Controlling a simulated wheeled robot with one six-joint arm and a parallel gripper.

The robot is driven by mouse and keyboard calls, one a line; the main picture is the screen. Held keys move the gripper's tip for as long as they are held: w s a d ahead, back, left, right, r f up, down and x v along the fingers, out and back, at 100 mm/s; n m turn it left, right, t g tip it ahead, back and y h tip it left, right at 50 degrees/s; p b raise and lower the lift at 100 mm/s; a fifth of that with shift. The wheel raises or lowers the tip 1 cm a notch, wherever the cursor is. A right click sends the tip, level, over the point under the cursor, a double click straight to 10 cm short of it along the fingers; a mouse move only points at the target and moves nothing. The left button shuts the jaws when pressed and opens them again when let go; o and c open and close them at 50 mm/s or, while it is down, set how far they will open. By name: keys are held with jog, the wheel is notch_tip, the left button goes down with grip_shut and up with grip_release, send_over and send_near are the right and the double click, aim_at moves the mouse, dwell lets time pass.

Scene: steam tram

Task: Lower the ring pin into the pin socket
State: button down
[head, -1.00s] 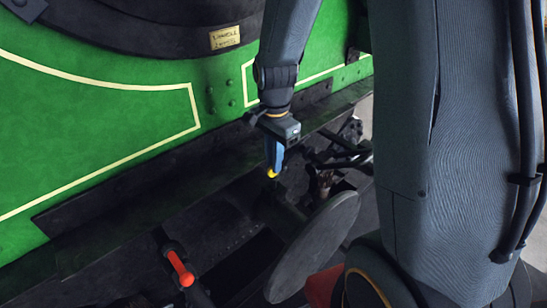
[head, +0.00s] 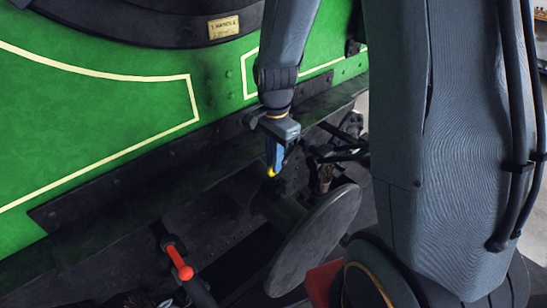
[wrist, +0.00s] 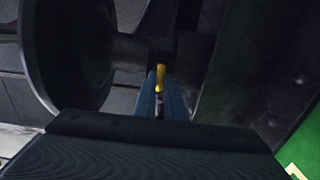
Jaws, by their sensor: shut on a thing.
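The ring pin shows as a small yellow piece (head: 271,171) at the tips of my gripper in the head view. In the wrist view the yellow ring pin (wrist: 159,78) stands out beyond the blue fingers. My gripper (head: 274,160) is shut on it and points downward, above the dark stem behind the round buffer disc. The blue fingers of my gripper (wrist: 160,90) lie close together in the wrist view. The pin's lower part and the pin socket cannot be made out against the dark metal. I cannot tell whether the pin touches anything.
The round buffer disc (head: 316,240) stands close to the right of and below my gripper. The green tram front (head: 90,120) and its dark beam (head: 130,195) lie to the left. A red-ended handle (head: 180,263) sticks up at the lower left. Dark rods crowd the right.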

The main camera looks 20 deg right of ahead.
jog(key=shift+f+b, duration=0.4)
jog(key=shift+f, duration=0.45)
jog(key=c, duration=1.7)
grip_release()
jog(key=shift+c, duration=0.2)
jog(key=shift+r, duration=0.1)
notch_tip(320, 180, up, 8)
jog(key=shift+f+b, duration=0.15)
jog(key=shift+b, duration=0.45)
jog(key=s+f+n+t, duration=0.1)
jog(key=s+f+n, duration=0.1)
jog(key=s+n, duration=0.7)
jog(key=shift+n, duration=2.3)
jog(key=shift+a, duration=0.1)
